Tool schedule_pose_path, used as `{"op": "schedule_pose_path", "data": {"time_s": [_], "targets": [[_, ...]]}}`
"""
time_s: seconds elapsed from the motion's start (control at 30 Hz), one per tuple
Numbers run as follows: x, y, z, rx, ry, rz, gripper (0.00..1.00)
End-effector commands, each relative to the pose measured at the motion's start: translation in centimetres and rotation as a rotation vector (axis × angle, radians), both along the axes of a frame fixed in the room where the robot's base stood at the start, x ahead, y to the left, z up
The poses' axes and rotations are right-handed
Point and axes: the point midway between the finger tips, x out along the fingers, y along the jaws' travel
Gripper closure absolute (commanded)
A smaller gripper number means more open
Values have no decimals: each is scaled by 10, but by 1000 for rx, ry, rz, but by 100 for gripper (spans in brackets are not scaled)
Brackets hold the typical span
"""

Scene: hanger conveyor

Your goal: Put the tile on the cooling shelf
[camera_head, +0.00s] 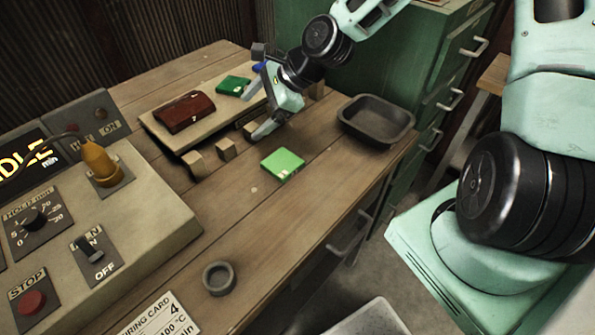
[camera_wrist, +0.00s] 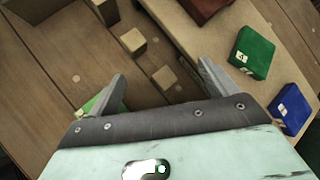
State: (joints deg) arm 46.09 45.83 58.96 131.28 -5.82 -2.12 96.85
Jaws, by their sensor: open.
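In the wrist view the tile (camera_wrist: 88,104) is partly hidden behind the left finger. A pale board (camera_head: 158,120), likely the cooling shelf, is raised a little above the table. It carries a dark red block marked 7 (camera_head: 185,113), a darker green block (camera_head: 233,86) and a blue block (camera_wrist: 289,108). My gripper (camera_head: 258,93) is open over the shelf's right end. Nothing is between its fingers (camera_wrist: 162,73), which are apart from the tile.
Several small wooden cubes (camera_head: 226,150) stand along the shelf's front edge. A dark empty tray (camera_head: 376,121) is at the table's right edge. A control box (camera_head: 150,205) with a yellow-orange lever (camera_head: 101,160) fills the left.

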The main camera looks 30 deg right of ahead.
Motion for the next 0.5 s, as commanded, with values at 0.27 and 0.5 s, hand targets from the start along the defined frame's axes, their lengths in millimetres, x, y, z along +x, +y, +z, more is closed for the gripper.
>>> {"op": "schedule_pose_path", "data": {"time_s": [0.27,0.5], "targets": [[-115,50,-3,-498,-181,885,15],[-197,57,34,-721,-376,1579,15]]}}
